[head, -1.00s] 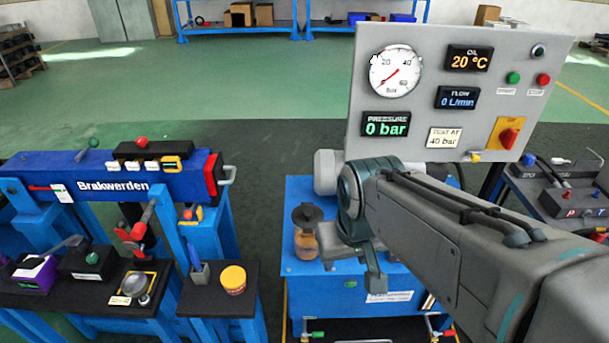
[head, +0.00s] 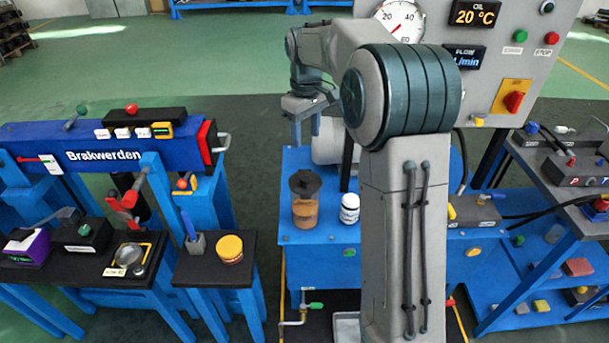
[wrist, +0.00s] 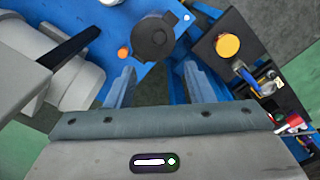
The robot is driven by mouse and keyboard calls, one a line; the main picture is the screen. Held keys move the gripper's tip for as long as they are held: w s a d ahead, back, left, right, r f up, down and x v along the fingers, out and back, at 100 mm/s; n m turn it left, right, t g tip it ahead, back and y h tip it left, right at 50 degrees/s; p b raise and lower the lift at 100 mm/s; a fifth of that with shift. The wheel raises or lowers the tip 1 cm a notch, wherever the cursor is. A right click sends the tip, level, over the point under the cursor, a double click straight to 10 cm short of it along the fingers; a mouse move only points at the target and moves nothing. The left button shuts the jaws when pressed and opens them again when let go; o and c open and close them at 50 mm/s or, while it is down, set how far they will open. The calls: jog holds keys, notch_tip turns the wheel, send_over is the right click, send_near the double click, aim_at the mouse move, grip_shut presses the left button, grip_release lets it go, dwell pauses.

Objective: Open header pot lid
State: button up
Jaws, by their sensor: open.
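I take the amber jar with a dark lid (head: 305,200) to be the header pot; it stands upright on the blue bench (head: 293,237), left of my arm. The lid is on it. From above, the dark round lid (wrist: 153,38) shows in the wrist view beyond my fingertips, near the middle. My gripper (head: 306,130) is above and behind the jar in the head view, pointing down. In the wrist view my gripper (wrist: 160,80) is open and empty, its two blue fingers apart. The fingers do not appear to touch the lid.
A white bottle (head: 349,208) stands just right of the jar. A yellow-lidded tub (head: 230,248) sits on a separate black-topped stand to the left. The grey gauge panel (head: 480,90) rises behind at the right.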

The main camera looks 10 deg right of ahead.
aim_at(305, 178)
jog(key=f, duration=1.4)
jog(key=shift+w, duration=0.2)
grip_shut()
jog(key=shift+r, duration=0.1)
